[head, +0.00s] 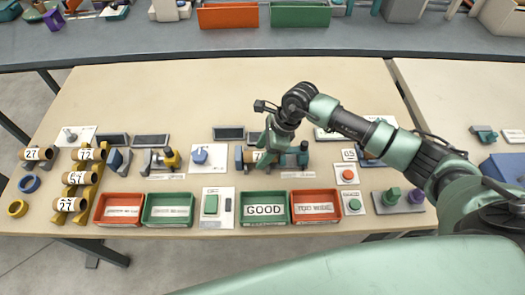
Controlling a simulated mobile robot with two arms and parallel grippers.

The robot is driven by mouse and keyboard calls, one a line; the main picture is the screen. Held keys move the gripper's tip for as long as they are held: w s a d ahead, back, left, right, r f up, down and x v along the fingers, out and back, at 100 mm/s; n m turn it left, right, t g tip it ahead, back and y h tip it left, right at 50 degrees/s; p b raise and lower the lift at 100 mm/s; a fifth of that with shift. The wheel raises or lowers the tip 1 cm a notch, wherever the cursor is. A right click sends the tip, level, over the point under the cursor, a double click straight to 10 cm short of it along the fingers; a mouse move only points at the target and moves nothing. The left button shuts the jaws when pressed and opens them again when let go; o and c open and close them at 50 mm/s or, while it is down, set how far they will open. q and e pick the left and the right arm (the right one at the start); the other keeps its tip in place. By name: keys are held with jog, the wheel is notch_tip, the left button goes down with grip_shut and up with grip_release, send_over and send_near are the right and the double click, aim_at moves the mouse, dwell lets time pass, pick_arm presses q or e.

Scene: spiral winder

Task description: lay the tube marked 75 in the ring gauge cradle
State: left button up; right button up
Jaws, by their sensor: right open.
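A tan tube (257,156) lies in a blue and dark green fixture (303,157) at the middle of the table; its marking is hidden. I cannot tell for sure whether this fixture is the ring gauge cradle. My right gripper (268,154) is open, low over this tube, and covers part of it and the fixture; whether it touches cannot be told. Other tan tubes with black numbers lie at the left: one (38,154) reads 27, and several sit on a yellow rack (96,172). My left gripper is not in view.
Red and green bins line the front edge, including a green GOOD bin (263,223) and a red bin (316,220) beside it. A second fixture with a yellow part (171,158) stands left of centre. The back of the table (190,95) is clear.

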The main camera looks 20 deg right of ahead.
jog(key=shift+d+r+b, duration=0.25)
jog(key=shift+r+b, duration=0.05)
jog(key=shift+r, duration=0.35)
pick_arm(q)
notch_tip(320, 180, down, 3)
jog(key=b, duration=0.3)
pick_arm(e)
jog(key=v, duration=1.1)
jog(key=shift+s, duration=0.1)
